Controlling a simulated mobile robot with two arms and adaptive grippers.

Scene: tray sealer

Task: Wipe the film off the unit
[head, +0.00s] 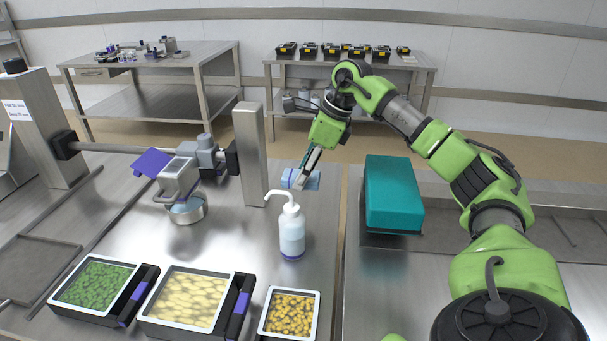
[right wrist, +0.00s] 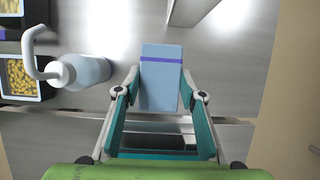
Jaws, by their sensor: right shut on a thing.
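My right gripper (head: 303,178) is shut on a light blue wipe (head: 312,182) with a purple stripe. In the right wrist view the wipe (right wrist: 161,85) sits between the fingertips. The unit (head: 178,180), a grey device with a purple flap, hangs on the rail left of the gripper, well apart from it. A round metal dish (head: 188,216) lies under it. I cannot make out the film on the unit. My left gripper is not in view.
A grey post (head: 250,150) stands between the unit and my right gripper. Several food trays (head: 186,301) line the table's front. A teal box (head: 393,195) stands right of the gripper, across a gap.

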